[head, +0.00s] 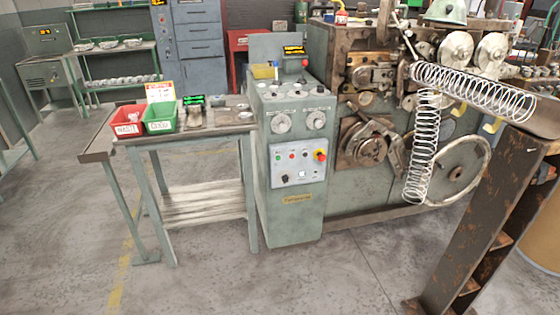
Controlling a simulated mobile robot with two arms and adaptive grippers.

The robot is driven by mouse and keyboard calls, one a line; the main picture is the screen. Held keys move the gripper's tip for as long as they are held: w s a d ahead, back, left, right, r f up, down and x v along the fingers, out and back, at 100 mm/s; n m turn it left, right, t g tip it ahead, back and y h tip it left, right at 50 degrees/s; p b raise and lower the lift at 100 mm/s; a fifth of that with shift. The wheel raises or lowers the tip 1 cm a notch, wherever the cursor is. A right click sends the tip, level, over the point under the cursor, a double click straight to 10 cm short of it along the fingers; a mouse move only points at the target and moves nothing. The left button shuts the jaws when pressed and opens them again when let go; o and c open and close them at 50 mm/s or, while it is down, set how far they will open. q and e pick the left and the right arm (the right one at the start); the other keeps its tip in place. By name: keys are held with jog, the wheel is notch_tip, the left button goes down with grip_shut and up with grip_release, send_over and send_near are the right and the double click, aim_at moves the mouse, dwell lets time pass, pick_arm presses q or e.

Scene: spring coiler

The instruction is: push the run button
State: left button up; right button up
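The control console (296,215) of the spring coiler (385,120) stands left of the machine. A larger red knob on yellow (320,156) is at the right end. A small pale lit display or switch (302,174) is below the row. Labels are too small to read, so I cannot tell which button is run. Neither of my grippers is in view, and nothing covers the panel.
A bench (97,148) with a red bin (127,120) and a green bin (160,117) stands left of the console. A rusty stand (470,215) is at the right front, with wire springs (424,145) near it. The floor before the console is clear.

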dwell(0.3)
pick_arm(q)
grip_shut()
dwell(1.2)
